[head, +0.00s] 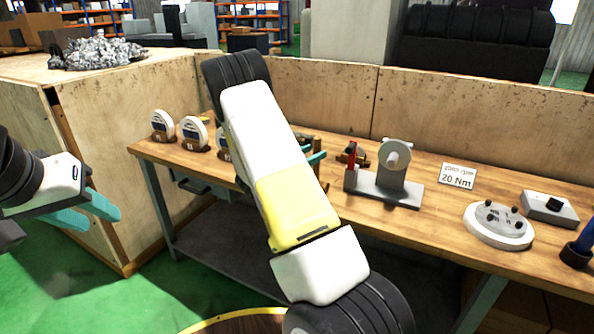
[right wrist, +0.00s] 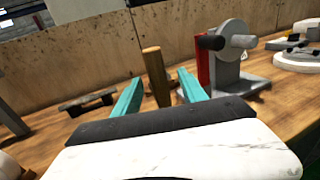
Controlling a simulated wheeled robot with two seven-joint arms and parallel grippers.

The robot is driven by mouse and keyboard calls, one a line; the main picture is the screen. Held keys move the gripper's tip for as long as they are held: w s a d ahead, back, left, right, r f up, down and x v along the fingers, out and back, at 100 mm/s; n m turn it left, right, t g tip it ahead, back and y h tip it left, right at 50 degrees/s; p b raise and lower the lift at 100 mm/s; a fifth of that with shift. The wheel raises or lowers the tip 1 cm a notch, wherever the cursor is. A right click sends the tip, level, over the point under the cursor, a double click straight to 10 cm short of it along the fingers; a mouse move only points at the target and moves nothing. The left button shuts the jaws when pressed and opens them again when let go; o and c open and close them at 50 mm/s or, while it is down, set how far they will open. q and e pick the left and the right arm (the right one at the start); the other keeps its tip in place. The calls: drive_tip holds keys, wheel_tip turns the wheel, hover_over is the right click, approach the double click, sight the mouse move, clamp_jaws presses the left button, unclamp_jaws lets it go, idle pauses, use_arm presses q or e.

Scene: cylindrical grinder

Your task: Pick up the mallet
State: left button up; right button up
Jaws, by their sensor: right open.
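An upright wooden handle (right wrist: 155,72), which looks like the mallet's, stands between the two teal fingers of my right gripper (right wrist: 158,80) in the right wrist view. Its lower end and any head are hidden behind the gripper body. The fingers are apart, with a gap showing on each side of the handle. In the head view my right gripper (head: 312,154) is over the workbench, left of the grey grinder stand, mostly hidden by my arm. My left gripper (head: 103,219) is open and empty, left of the bench.
The workbench (head: 455,215) carries a grey stand with a wheel (head: 396,160) and red part close right of my right gripper. Farther right are a sign (head: 457,176), a round plate (head: 498,225), a grey box (head: 550,208) and a blue-handled tool (head: 585,240). Round gauges (head: 193,133) stand left.

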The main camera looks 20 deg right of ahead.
drive_tip(key=x, duration=0.5)
drive_tip(key=shift+w+d+r, duration=0.3)
clamp_jaws()
idle(1.1)
